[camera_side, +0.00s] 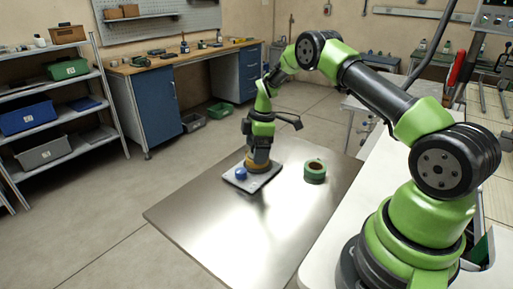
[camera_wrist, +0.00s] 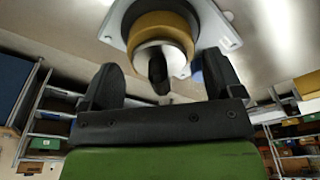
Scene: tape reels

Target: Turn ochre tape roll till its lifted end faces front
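The ochre tape roll (camera_side: 258,164) sits on a pale plate (camera_side: 262,180) on the metal table, directly below my gripper (camera_side: 260,153). In the wrist view the ochre roll (camera_wrist: 163,27) shows at the top centre, with a pale round face and a dark narrow piece in front of it. I cannot tell whether that dark piece is the tape's lifted end. My gripper's two black fingers (camera_wrist: 162,76) stand wide apart on either side, with nothing visibly clamped between them. The side view is too small to show the lifted end.
A small blue object (camera_side: 241,174) is on the plate, left of the ochre roll. A green tape roll (camera_side: 315,171) stands on the metal table (camera_side: 215,230) to the right. The table's front and left areas are clear. Shelves and a workbench stand farther back.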

